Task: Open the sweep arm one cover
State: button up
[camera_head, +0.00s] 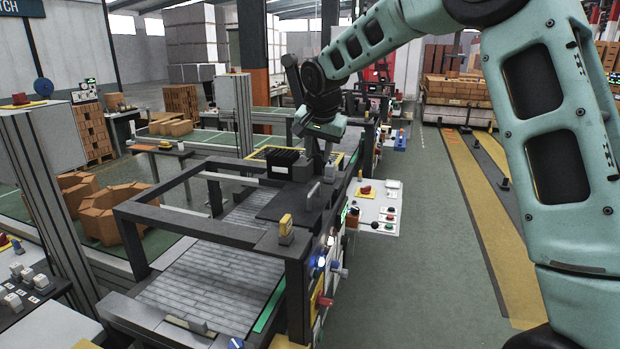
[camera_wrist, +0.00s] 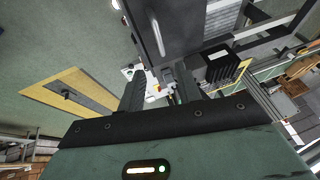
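A dark flat cover (camera_head: 283,204) with a raised grey handle (camera_head: 313,194) lies on top of the black-framed machine, and it looks closed. No readable label shows whether it is the sweep arm one cover. The cover (camera_wrist: 188,22) also fills the upper middle of the wrist view, with its handle (camera_wrist: 158,38) near its left edge. My gripper (camera_head: 318,168) is above and just behind the handle in the head view, apart from it as far as I can tell. In the wrist view its two dark fingers (camera_wrist: 160,88) are spread with nothing held between them.
A yellow-topped switch (camera_head: 286,227) stands on the near frame bar. Buttons and knobs (camera_head: 325,275) line the machine's right side. A white control panel (camera_head: 377,208) juts out beyond. A black ribbed block (camera_head: 282,163) lies behind the cover. The green floor (camera_head: 430,270) at right is clear.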

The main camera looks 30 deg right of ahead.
aim_at(314, 187)
jog(key=p+x, duration=0.4)
jog(key=x, duration=0.8)
jog(key=shift+w+f, duration=0.1)
jog(key=shift+f, duration=0.15)
grip_shut()
